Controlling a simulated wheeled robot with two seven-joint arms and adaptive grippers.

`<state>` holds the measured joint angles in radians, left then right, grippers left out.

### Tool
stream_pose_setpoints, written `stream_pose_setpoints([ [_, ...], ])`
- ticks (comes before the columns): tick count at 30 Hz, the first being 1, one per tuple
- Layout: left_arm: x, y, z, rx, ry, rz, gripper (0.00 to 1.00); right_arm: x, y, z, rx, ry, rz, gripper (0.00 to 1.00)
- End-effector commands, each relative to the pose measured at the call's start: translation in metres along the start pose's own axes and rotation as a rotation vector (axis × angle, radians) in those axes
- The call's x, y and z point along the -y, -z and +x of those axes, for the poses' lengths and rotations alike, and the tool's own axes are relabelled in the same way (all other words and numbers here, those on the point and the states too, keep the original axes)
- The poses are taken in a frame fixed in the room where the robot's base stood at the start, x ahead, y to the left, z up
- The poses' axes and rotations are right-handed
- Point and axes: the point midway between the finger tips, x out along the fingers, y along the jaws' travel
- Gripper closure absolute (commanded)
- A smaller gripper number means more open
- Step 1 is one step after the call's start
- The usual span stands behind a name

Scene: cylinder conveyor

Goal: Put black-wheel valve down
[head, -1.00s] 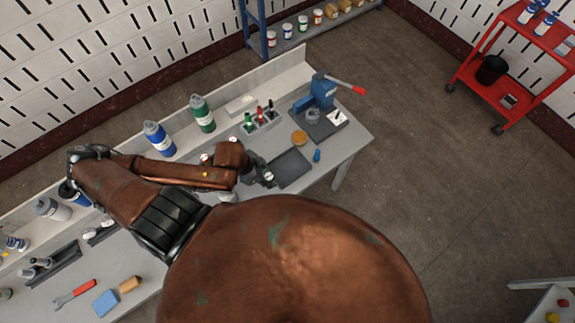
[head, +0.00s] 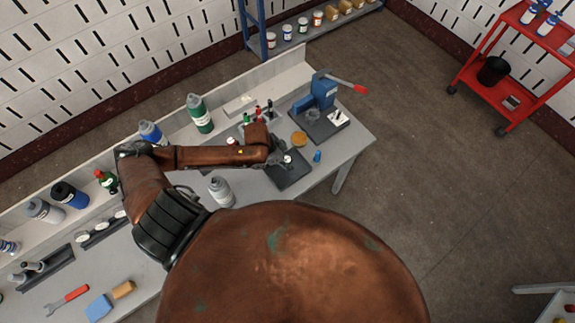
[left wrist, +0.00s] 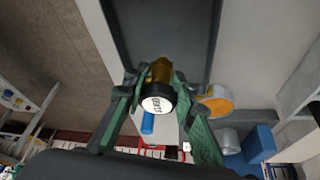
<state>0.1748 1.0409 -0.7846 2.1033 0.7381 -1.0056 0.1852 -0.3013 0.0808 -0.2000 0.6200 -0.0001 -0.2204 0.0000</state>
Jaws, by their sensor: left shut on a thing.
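The black-wheel valve (left wrist: 157,104) shows in the left wrist view as a brass body with a black wheel and a white lettered face. My left gripper (left wrist: 158,88) is shut on it, with a green-sided finger on each side. In the head view my left gripper (head: 283,156) is over the dark tray (head: 291,177) on the bench, and the valve's white face (head: 288,159) shows there. The tray also fills the top middle of the left wrist view (left wrist: 165,25). I cannot tell whether the valve touches the tray. My right gripper is not in view.
An orange round dish (head: 299,138) and a small blue item (head: 317,156) stand close to the tray. A blue press with a red-tipped lever (head: 324,92) is behind. A rack of small bottles (head: 258,117) and a grey bottle (head: 221,191) stand near my arm.

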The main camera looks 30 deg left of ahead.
Motion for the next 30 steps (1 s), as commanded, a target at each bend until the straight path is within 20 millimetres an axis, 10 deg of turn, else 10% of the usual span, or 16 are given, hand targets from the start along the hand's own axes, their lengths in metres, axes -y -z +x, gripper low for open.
stream_pose_setpoints([
  [18, 0.002, -0.012, 0.034, -0.001, 0.0, 0.0, 1.0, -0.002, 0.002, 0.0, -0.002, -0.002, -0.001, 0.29],
  [19, 0.002, -0.012, 0.033, -0.001, 0.0, 0.0, 0.74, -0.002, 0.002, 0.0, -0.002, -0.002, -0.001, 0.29],
  [30, 0.002, -0.012, 0.033, 0.0, 0.0, 0.0, 0.57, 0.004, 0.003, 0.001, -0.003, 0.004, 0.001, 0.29],
])
